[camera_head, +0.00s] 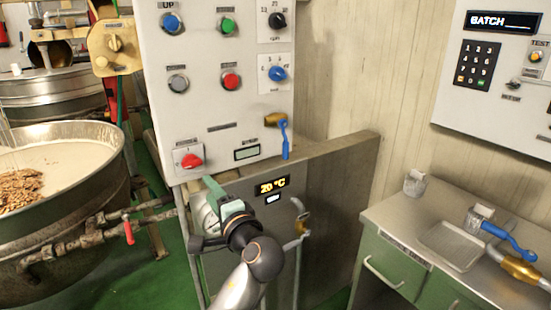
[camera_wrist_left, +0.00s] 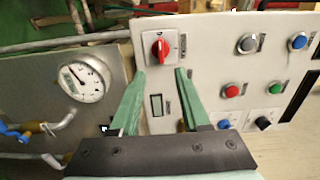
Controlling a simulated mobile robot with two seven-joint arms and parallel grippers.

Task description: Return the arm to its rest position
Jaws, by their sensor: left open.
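My left arm (camera_head: 243,285) reaches up from the bottom middle in the head view. Its left gripper (camera_head: 212,188) has green fingers and is just below the lower left corner of the control panel (camera_head: 215,105). In the left wrist view the left gripper (camera_wrist_left: 161,74) is open, with nothing between its fingers. The red rotary switch (camera_wrist_left: 160,47) lies just beyond the fingertips, with a visible gap. The same red switch shows in the head view (camera_head: 192,160), above the gripper. My right gripper is in neither view.
A kettle (camera_head: 115,215) with pale mass and nuts stands at left, with a red-handled pipe (camera_head: 128,228). A blue-handled valve (camera_head: 284,140) hangs at the panel's lower right. A green-drawered bench (camera_head: 400,215) stands at right. A gauge (camera_wrist_left: 82,80) shows in the wrist view.

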